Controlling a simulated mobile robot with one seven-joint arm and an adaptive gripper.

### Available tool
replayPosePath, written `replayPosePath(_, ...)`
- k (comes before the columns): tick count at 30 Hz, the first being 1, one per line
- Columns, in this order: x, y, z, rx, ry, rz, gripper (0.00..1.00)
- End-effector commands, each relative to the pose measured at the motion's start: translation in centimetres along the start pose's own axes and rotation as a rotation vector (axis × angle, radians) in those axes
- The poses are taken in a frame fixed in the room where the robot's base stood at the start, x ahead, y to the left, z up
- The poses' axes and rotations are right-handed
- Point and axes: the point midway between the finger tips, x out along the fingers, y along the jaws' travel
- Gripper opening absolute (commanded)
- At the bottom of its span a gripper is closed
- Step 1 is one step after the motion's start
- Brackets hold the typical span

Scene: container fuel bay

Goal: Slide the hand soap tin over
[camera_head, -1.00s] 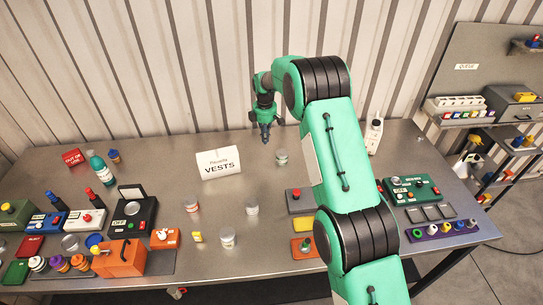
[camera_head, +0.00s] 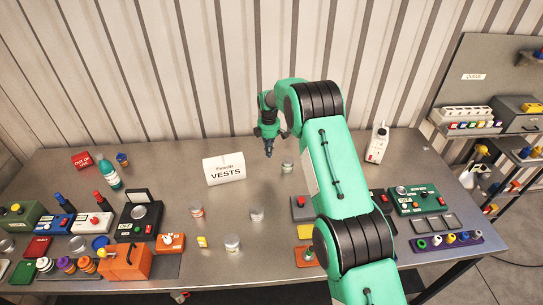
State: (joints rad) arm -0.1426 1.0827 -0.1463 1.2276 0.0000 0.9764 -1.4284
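Several small round tins stand on the metal table, and their labels are too small to read, so I cannot tell which is the hand soap tin. One tin (camera_head: 287,167) stands at the back, just right of my gripper. Another tin (camera_head: 257,215) stands near the middle, a red-marked tin (camera_head: 197,212) is to its left, and a wider pale tin (camera_head: 232,243) is nearer the front edge. My gripper (camera_head: 268,150) points down above the back of the table, right of the VESTS sign. No tin shows in it; its fingers are too small and dark to judge.
The VESTS sign (camera_head: 225,169) stands left of my gripper. A white bottle (camera_head: 378,143) is at the back right. Switch boxes, an orange box (camera_head: 125,260) and a green panel (camera_head: 418,199) crowd both sides. The table is fairly clear around the tins.

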Motion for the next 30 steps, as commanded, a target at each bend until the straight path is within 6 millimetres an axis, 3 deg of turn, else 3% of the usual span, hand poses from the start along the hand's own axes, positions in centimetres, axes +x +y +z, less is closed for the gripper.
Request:
replayPosePath(21,9.3,-0.1,0.0,0.0,0.0,-0.003,0.0)
replayPosePath(30,9.2,-0.1,3.4,0.001,0.0,-0.002,0.0)
